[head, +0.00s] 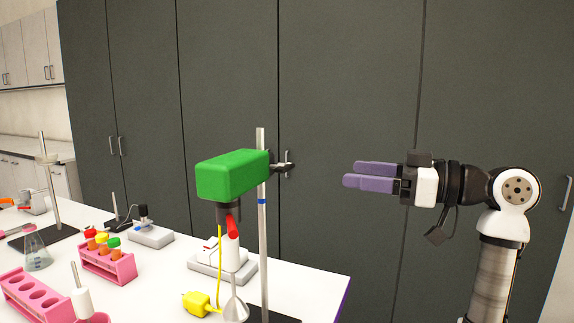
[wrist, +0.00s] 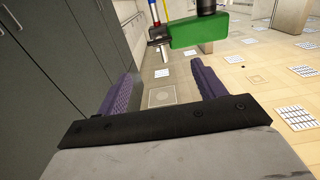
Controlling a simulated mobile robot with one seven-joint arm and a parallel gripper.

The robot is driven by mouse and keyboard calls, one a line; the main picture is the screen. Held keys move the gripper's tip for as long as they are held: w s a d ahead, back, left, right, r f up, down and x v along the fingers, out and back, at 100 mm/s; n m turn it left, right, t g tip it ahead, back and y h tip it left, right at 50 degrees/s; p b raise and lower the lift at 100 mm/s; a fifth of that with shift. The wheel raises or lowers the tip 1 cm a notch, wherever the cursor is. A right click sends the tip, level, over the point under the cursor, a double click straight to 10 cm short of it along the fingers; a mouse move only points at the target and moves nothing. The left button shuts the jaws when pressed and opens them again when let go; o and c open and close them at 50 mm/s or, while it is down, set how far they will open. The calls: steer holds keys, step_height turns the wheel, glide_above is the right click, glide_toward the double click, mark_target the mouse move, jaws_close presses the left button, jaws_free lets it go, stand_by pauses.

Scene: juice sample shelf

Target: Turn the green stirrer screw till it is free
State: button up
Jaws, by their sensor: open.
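The green stirrer (head: 232,175) is a green box clamped to an upright metal rod (head: 261,220) with a blue band. Its dark screw (head: 284,167) sticks out to the right of the rod. My gripper (head: 350,174) is to the right of the screw, level with it, purple fingers pointing left and apart from it. In the wrist view the fingers of my gripper (wrist: 165,72) are spread with nothing between them. The green stirrer (wrist: 198,31) shows upside down beyond them, with the small dark screw (wrist: 157,42) at its left.
Below the stirrer stand a white-and-grey device (head: 208,262), a yellow plug (head: 197,303) and a glass flask (head: 236,309). Pink racks (head: 108,268) with tubes are at the left. Dark cabinets (head: 350,80) stand behind. The air between gripper and screw is clear.

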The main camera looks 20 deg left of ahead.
mark_target(290, 166)
steer(key=a+p, duration=0.1)
steer(key=a, duration=0.5)
steer(key=a+p, duration=0.2)
steer(key=a, duration=0.5)
steer(key=shift+w, duration=0.2)
steer(key=shift+d, duration=0.1)
steer(key=c, duration=1)
